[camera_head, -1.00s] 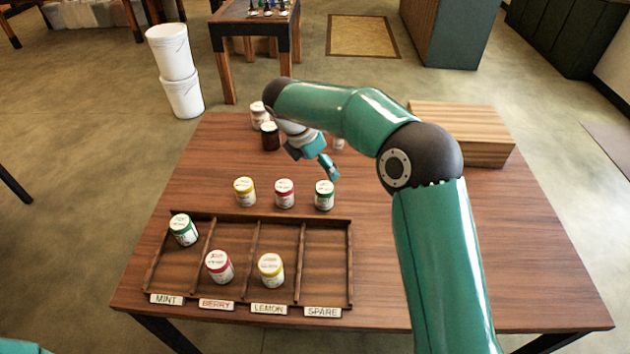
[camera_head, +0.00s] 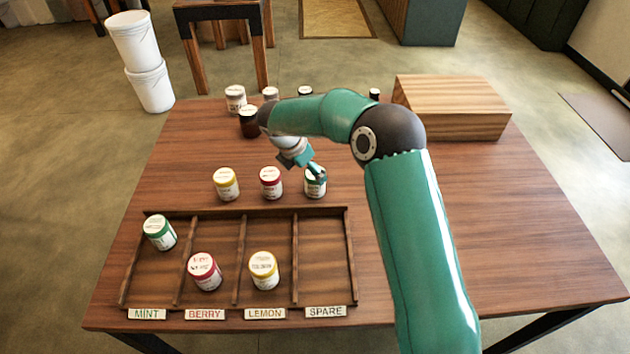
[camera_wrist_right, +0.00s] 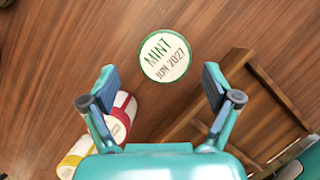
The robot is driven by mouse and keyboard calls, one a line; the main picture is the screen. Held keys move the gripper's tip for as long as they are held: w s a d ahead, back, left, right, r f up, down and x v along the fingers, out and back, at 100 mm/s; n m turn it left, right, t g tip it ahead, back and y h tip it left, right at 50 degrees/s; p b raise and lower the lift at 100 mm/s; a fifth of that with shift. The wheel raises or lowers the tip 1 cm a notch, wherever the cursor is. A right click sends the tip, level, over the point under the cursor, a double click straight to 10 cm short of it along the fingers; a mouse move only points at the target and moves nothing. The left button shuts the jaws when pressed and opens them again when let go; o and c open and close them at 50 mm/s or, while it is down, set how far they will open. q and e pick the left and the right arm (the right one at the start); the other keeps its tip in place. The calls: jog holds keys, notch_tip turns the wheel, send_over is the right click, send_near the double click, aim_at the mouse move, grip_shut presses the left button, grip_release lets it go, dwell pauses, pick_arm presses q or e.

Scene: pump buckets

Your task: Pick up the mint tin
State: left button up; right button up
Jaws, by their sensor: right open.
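A mint tin (camera_head: 315,186) with a green band stands on the table behind the tray, partly covered by my right gripper (camera_head: 317,172). In the right wrist view its round lid (camera_wrist_right: 165,55) reads MINT JUN 2027. My right gripper is open and empty there (camera_wrist_right: 160,80); the lid lies just ahead of the space between its fingertips. Another green-banded tin (camera_head: 160,232) stands in the tray's MINT compartment. My left gripper is not in view.
A red tin (camera_head: 271,183) and a yellow tin (camera_head: 226,184) stand left of the mint tin. The wooden tray (camera_head: 327,212) holds a red and a yellow tin in BERRY and LEMON; SPARE is empty. Several jars and a wooden box (camera_head: 452,108) are at the back.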

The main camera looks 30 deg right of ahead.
jog(key=shift+x, duration=1.15)
jog(key=x, duration=0.1)
jog(key=p+x, duration=0.1)
jog(key=x, duration=0.2)
jog(key=shift+s, duration=0.3)
jog(key=shift+w+d+f, duration=0.1)
jog(key=shift+d+f, duration=0.15)
jog(key=shift+f, duration=0.3)
jog(key=c, duration=1.4)
jog(key=shift+o, duration=0.2)
jog(key=shift+r, duration=0.1)
